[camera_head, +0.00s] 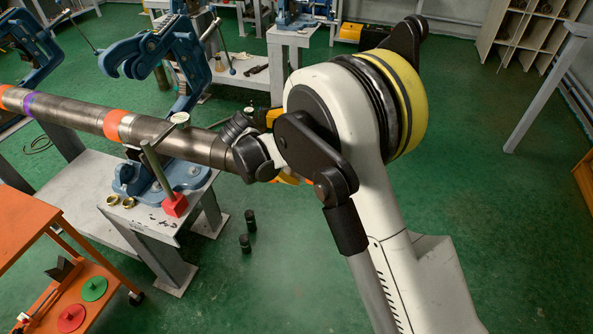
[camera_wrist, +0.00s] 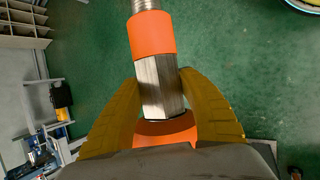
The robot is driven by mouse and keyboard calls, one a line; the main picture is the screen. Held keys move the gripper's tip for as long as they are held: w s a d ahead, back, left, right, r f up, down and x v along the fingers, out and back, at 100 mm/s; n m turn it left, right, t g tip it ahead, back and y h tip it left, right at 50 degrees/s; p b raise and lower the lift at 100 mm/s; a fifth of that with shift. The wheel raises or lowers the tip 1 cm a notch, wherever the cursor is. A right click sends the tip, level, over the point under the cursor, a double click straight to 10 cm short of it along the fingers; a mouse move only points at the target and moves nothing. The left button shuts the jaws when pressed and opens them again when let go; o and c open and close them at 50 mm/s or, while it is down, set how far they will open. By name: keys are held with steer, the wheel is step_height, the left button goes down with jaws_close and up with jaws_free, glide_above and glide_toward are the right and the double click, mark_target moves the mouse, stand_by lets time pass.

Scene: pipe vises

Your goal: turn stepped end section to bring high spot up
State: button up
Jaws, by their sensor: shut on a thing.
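A long steel pipe (camera_head: 155,131) with orange and purple bands runs across the left of the head view, over a blue pipe vise (camera_head: 182,174). In the wrist view, a bare steel section (camera_wrist: 160,85) lies between an upper orange band (camera_wrist: 152,36) and a lower orange part (camera_wrist: 168,131). The yellow fingers of my gripper (camera_wrist: 160,82) press on both sides of this section. In the head view my wrist hides most of the gripper and the pipe's end. A dial gauge (camera_head: 181,118) stands at the pipe on a post with a red base (camera_head: 174,205). Its reading is too small to tell.
An orange cart (camera_head: 25,222) stands at the lower left. Brass rings (camera_head: 120,201) lie on the grey vise bench (camera_head: 150,219). Dark cylinders (camera_head: 247,243) stand on the floor beside it. The green floor at right is mostly clear.

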steer(key=shift+t, duration=0.4)
steer(key=o, duration=1.1)
steer(key=shift+o, duration=0.2)
steer(key=v, duration=1.2)
steer(key=shift+a, duration=0.2)
steer(key=shift+f, duration=0.15)
